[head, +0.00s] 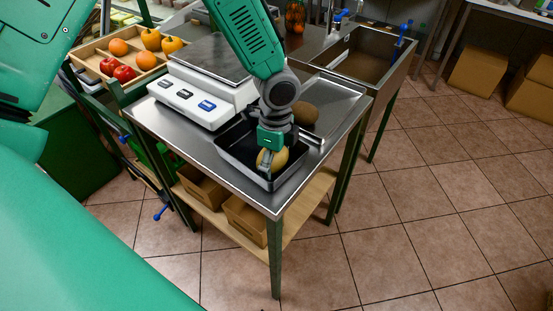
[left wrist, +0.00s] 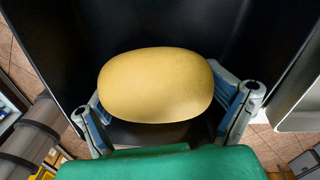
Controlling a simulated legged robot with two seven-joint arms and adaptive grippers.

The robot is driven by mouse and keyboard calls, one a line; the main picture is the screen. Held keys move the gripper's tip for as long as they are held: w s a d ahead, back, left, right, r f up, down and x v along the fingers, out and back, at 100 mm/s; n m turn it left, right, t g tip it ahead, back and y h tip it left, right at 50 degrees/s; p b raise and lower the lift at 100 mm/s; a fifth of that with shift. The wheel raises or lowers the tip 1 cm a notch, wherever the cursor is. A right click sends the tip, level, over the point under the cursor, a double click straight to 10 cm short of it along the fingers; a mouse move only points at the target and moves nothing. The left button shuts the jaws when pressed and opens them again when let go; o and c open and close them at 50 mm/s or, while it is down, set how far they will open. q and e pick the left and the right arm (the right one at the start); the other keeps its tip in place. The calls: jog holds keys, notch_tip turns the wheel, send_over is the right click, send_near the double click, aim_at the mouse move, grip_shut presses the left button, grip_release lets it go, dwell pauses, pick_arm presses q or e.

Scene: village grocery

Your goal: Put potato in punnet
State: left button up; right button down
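The potato (head: 277,157) is a yellow-tan, smooth oval at the near end of the black punnet (head: 240,156), a shallow tray on the steel table. My left gripper (head: 271,158) reaches down over the punnet with its fingers around the potato. In the left wrist view the potato (left wrist: 156,84) lies crosswise between the fingers, whose blue pads meet its two ends, so the gripper (left wrist: 165,112) looks shut on it. Dark punnet surface shows behind it. Whether the potato touches the punnet floor is hard to tell. My right gripper is not in view.
A white scale (head: 205,97) stands left of the punnet. A brown rounded item (head: 305,113) lies behind my left gripper. A wooden crate (head: 92,52) with peppers and oranges is at the back left, a steel sink (head: 365,60) at the back right. Open tiled floor is to the right.

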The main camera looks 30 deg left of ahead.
pick_arm(q)
jog(key=shift+a+f, duration=0.15)
jog(key=shift+s+r, duration=0.25)
jog(key=shift+r, duration=0.1)
jog(key=shift+d+r, duration=0.1)
jog(key=shift+d, duration=0.15)
jog(key=shift+w+r, duration=0.1)
jog(key=shift+r, duration=0.2)
jog(key=r, duration=0.3)
jog(key=r+p, duration=0.1)
jog(key=r, duration=0.3)
jog(key=r+p, duration=0.1)
jog(key=r, duration=0.3)
jog(key=shift+w+a, duration=0.25)
jog(key=shift+d+r, duration=0.1)
jog(key=shift+r, duration=0.55)
